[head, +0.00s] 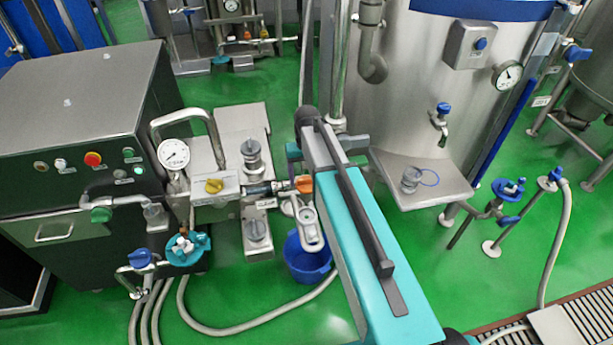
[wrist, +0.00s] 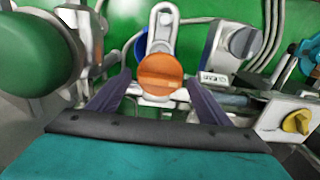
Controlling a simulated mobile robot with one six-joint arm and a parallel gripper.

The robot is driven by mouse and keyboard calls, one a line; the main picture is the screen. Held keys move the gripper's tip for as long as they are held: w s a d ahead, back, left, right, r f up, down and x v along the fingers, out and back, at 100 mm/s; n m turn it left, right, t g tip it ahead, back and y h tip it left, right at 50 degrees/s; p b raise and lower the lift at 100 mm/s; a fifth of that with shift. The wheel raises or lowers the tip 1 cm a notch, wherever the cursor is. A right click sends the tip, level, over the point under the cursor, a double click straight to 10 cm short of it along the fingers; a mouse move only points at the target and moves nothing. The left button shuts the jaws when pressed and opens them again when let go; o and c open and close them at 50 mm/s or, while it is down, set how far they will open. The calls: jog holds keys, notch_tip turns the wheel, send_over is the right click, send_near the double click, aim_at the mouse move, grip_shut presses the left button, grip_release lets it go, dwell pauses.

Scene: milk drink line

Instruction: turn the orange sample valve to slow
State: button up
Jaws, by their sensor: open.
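The orange sample valve knob (wrist: 160,75) is a round knob on a metal fitting in the upper middle of the wrist view. In the head view the orange knob (head: 304,184) shows just left of my teal arm, which partly covers the area. My gripper (wrist: 161,82) is open, with one dark finger on each side of the knob. I cannot tell whether the fingers touch it. In the head view my gripper is mostly hidden by my arm. I cannot read any slow mark or the knob's setting.
A blue bucket (head: 308,262) stands on the green floor below the valve. A yellow knob (head: 214,186) and a pressure gauge (head: 174,154) are to the left. A steel tank (head: 420,70) with a shelf (head: 440,187) is at the right. Hoses lie on the floor.

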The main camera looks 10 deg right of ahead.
jog(key=c, duration=1)
jog(key=shift+c, duration=0.2)
jog(key=shift+n, duration=0.4)
jog(key=shift+f+n+b, duration=0.1)
jog(key=shift+n+b, duration=0.55)
jog(key=shift+n, duration=0.45)
jog(key=shift+n+b, duration=0.35)
jog(key=shift+n, duration=1.05)
jog(key=o, duration=1)
jog(key=shift+o, duration=0.2)
jog(key=shift+r, duration=0.25)
